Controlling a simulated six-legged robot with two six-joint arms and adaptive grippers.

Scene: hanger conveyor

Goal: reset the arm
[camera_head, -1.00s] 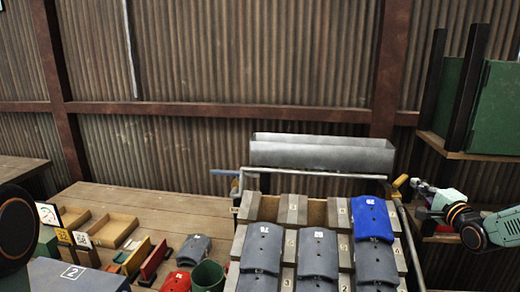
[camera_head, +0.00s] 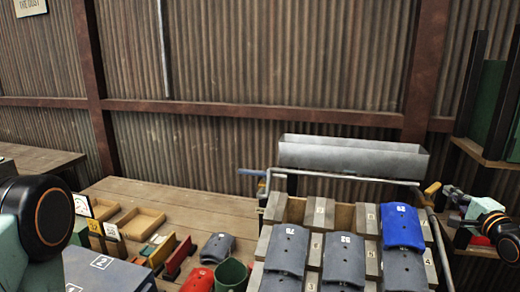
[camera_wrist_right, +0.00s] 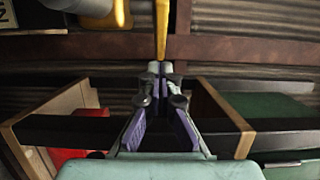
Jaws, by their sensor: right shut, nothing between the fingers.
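My right gripper (camera_head: 449,191) is at the right of the head view, beside the conveyor rack. Its purple-lined fingers are shut with nothing between them. In the right wrist view the closed fingertips (camera_wrist_right: 160,70) point at a yellow handle (camera_wrist_right: 162,30), which lies just beyond them; I cannot tell whether they touch. The yellow handle (camera_head: 432,188) also shows at the right end of the rack's rail in the head view. Of my left arm only a dark round joint shows at the left edge; its gripper is out of view.
The rack holds several grey pieces (camera_head: 345,258) and one blue piece (camera_head: 402,226). A grey metal trough (camera_head: 352,156) stands behind it. Wooden trays (camera_head: 140,223), a green cup (camera_head: 231,274) and a red piece (camera_head: 197,280) are on the left table. A green cabinet stands at right.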

